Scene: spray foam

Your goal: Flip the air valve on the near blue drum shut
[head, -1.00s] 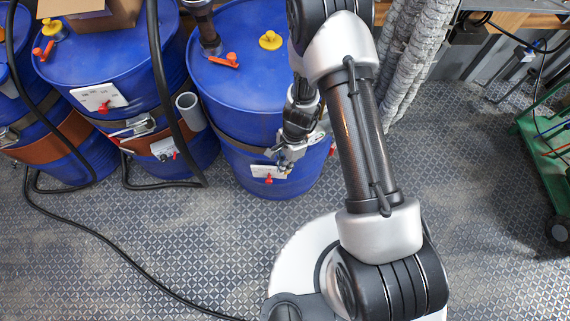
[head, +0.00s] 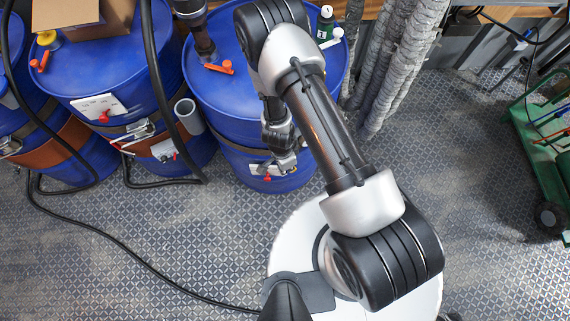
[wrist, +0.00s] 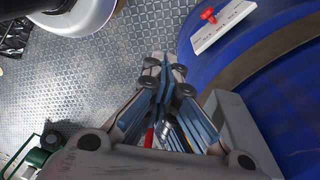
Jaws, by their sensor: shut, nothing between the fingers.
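The near blue drum (head: 215,95) stands left of my arm. Low on its side is a white plate (head: 258,170) with a small red valve handle (head: 267,178). In the wrist view the white plate (wrist: 228,27) and red handle (wrist: 208,14) show at the upper right, on the blue drum wall (wrist: 288,95). My gripper (head: 286,166) is just right of the plate in the head view. In the wrist view my gripper (wrist: 165,62) has its fingers together, empty, and apart from the handle. An orange handle (head: 218,67) lies on the drum's top.
More blue drums (head: 85,60) stand to the left, with black hoses (head: 158,80) in front. Wrapped pipes (head: 385,85) rise behind on the right. A green cart (head: 540,165) is at the far right. The patterned floor (head: 450,150) between is clear.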

